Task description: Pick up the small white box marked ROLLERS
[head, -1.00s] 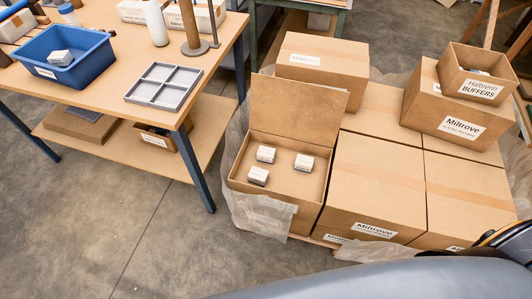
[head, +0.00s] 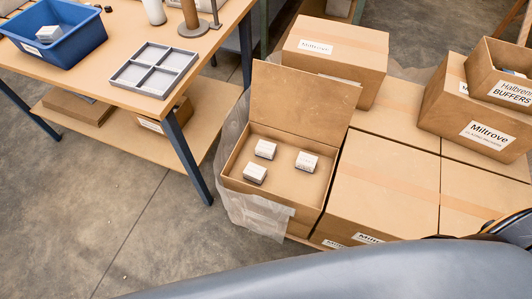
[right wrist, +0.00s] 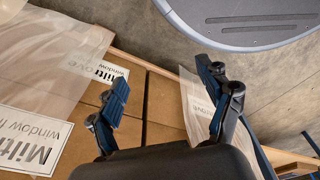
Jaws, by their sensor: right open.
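Three small white-topped boxes stand in an open cardboard carton (head: 236,174): a back one (head: 265,149), a front one (head: 254,173) and a right one (head: 306,162). Another small pale box (head: 49,34) is in the blue bin on the table. Their print is too small to read, so I cannot tell which says ROLLERS. My right gripper (right wrist: 165,90) is open and empty in the right wrist view, with cartons and plastic wrap beyond its fingers. Its fingers do not show in the head view. My left gripper is not in view.
The blue bin (head: 62,52) and a grey divided tray (head: 155,68) are on the wooden table (head: 110,88). Large Miltrove cartons (head: 385,185) stand right of the open carton, with a BUFFERS box (head: 505,75) on top. The carton's raised flap (head: 303,100) stands behind the boxes. Floor at lower left is clear.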

